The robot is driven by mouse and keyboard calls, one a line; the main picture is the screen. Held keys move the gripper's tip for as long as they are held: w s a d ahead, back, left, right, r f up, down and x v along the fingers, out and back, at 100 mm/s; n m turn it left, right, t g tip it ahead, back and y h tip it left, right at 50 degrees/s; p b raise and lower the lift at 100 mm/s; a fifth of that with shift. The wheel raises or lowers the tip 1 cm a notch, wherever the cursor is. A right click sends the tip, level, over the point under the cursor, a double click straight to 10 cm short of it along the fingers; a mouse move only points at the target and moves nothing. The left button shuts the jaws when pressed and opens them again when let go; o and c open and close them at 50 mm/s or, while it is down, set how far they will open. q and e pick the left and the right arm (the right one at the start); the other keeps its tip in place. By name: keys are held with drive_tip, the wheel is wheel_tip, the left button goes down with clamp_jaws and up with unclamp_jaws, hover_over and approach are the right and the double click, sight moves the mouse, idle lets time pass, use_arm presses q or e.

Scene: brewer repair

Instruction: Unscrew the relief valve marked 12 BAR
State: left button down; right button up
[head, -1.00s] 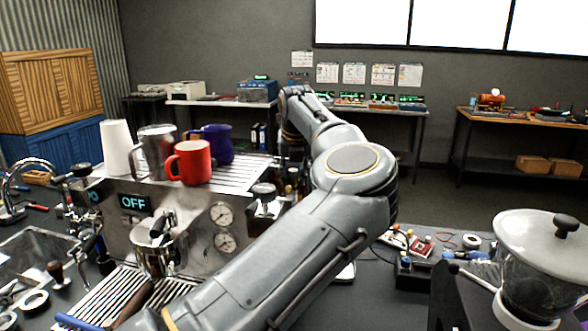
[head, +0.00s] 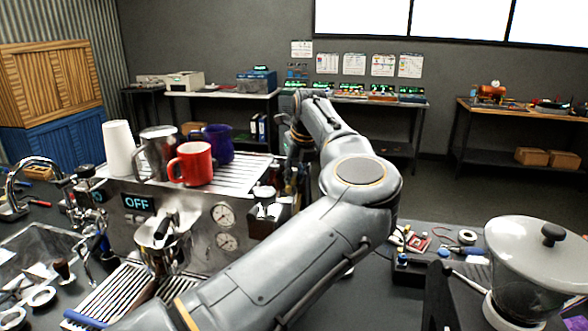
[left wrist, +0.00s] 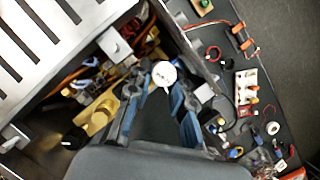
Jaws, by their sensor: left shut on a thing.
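The espresso machine (head: 190,225) has an OFF display on its front and an open side bay (left wrist: 75,105) in the left wrist view. A round white cap (left wrist: 163,73) with a dark mark sits between the fingers of my left gripper (left wrist: 158,84), which is shut on it. Its lettering is too small to read, so I cannot confirm 12 BAR. Brass fittings (left wrist: 102,115) lie beside it in the bay. In the head view my left gripper (head: 299,138) is small, behind the machine's right side. My right gripper is not in view.
A red mug (head: 190,165), a steel jug, a blue mug and white cups stand on the machine's top. A grinder with a clear hopper (head: 528,275) is at the front right. Loose parts and cables (left wrist: 240,100) lie on the bench beside the bay.

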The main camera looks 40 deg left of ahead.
use_arm(q)
drive_tip(key=shift+r+n, duration=0.1)
drive_tip(key=shift+n, duration=0.3)
